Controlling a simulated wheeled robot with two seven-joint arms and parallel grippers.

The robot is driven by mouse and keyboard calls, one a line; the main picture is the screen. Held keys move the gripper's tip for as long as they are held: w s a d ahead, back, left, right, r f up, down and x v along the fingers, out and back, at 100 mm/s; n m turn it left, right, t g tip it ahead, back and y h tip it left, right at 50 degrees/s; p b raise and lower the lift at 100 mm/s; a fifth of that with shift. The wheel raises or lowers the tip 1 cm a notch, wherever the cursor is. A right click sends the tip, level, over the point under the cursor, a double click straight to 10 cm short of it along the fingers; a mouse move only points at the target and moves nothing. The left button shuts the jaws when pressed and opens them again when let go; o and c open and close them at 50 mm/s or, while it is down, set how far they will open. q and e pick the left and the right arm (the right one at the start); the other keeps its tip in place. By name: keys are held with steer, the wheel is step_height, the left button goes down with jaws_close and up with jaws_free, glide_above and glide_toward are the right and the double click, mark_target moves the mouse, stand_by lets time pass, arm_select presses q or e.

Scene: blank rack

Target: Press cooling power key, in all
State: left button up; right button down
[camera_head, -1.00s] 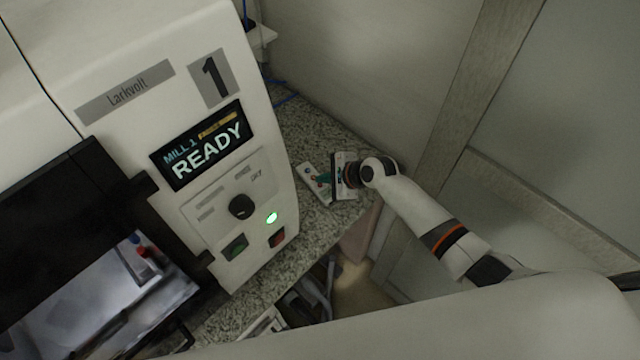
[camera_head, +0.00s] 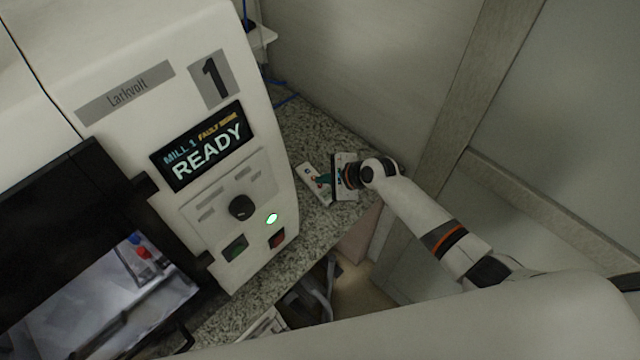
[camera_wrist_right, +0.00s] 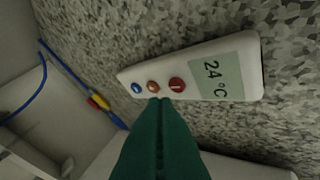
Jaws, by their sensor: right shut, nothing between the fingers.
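A white remote-like control (camera_wrist_right: 215,70) lies on the speckled counter. Its grey display reads 24 °C. It has a blue button (camera_wrist_right: 136,88), an orange button (camera_wrist_right: 153,87) and a red button (camera_wrist_right: 177,84) with a pale mark. In the head view the control (camera_head: 309,174) shows small, partly covered by my gripper. My right gripper (camera_wrist_right: 160,101), with green fingers, is shut and empty. Its tips are at the control's near edge in the wrist view, just below the orange and red buttons; I cannot tell whether they touch. The right gripper (camera_head: 322,181) also shows in the head view.
A white mill (camera_head: 110,60) labelled Larkvolt 1 stands at left. A wall stands behind the counter (camera_head: 300,125). Blue cables (camera_wrist_right: 75,78) lie at the counter's far side.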

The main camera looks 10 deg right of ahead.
stand_by(0.7)
steer(key=shift+f, duration=0.4)
steer(key=shift+f, duration=0.35)
stand_by(0.6)
steer(key=shift+r+p, duration=0.75)
steer(key=shift+p, duration=0.05)
step_height(320, 180, up, 5)
steer(key=p, duration=0.5)
steer(key=shift+r+p, duration=0.1)
steer(key=shift+p, duration=0.25)
